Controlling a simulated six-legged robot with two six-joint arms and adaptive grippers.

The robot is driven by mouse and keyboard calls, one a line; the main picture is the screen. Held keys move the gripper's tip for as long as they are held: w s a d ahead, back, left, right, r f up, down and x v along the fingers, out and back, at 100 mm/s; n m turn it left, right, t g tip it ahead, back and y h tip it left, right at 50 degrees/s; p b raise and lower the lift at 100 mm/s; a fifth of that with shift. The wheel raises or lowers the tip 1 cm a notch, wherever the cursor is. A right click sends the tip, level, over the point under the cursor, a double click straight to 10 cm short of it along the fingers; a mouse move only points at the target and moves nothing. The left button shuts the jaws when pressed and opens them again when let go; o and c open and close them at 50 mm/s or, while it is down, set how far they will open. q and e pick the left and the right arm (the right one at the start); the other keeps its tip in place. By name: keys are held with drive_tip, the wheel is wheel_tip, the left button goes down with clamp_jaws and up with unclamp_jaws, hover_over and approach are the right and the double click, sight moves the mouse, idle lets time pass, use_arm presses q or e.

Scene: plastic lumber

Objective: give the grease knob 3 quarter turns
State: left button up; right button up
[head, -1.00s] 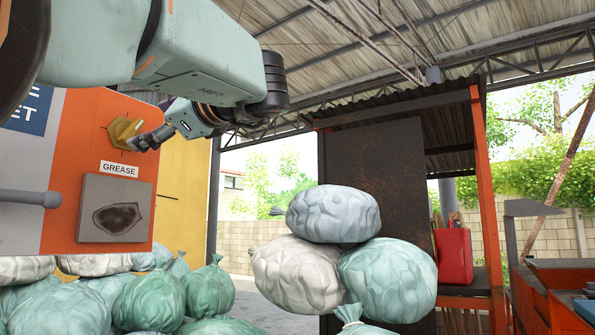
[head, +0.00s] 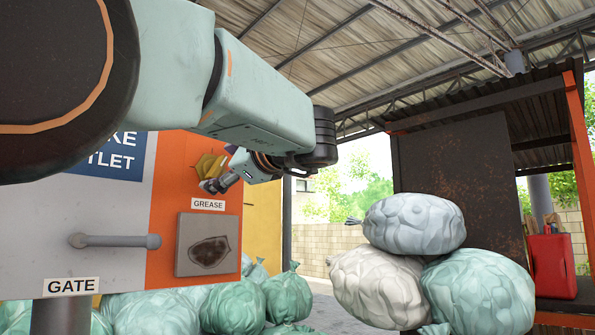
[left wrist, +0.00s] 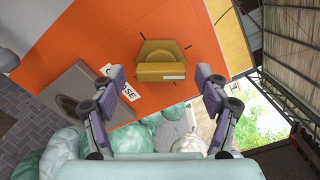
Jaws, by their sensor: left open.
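The grease knob (head: 208,166) is a yellow knob with a raised bar on the orange panel, above the GREASE label (head: 208,204). In the left wrist view the knob (left wrist: 160,62) is at the upper middle, its bar lying across the picture with a pale mark at the right end. My left gripper (head: 214,184) is open just in front of the knob. In the left wrist view its fingers (left wrist: 161,78) stand apart to the left and right of the knob, with visible gaps. I cannot tell whether the fingertips reach its depth. My right gripper is not in view.
A grey plate with a dark patch (head: 208,244) sits below the label. A grey handle (head: 115,241) and a GATE label (head: 71,287) are at the left. Stuffed sacks (head: 415,224) are piled below and to the right. A red can (head: 552,266) stands on a shelf.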

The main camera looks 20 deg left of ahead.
use_arm(q)
drive_tip(key=c, duration=1.2)
